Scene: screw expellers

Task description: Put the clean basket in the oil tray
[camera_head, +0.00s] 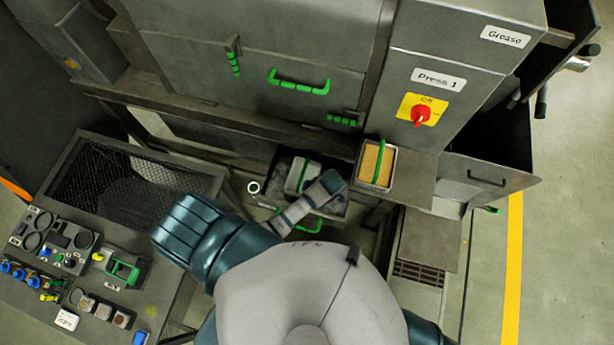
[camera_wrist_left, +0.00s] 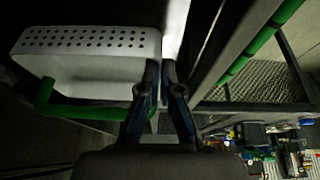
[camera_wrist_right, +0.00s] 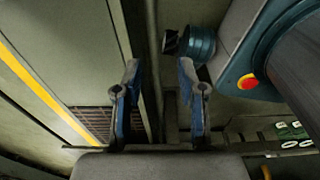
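An empty-looking grey basket (camera_head: 296,176) with a green handle appears within the outline of the open oil tray (camera_head: 335,208) in the head view. I cannot tell whether it rests on the tray floor. In the left wrist view the basket (camera_wrist_left: 90,62) is pale with rows of holes, and its green handle runs up to my left gripper (camera_wrist_left: 161,66). Those fingers are close together, and whether they grip the handle is hidden. My left wrist covers the tray's right part in the head view. My right gripper (camera_wrist_right: 157,68) is open and empty, away from the basket.
Another basket (camera_head: 391,177), filled with orange-yellow stuff, stands on the ledge right of the tray. The press front with green handles (camera_head: 300,84) rises behind. A table (camera_head: 165,300) with small tools and a mesh bin (camera_head: 95,180) stands left. Floor is free at far right.

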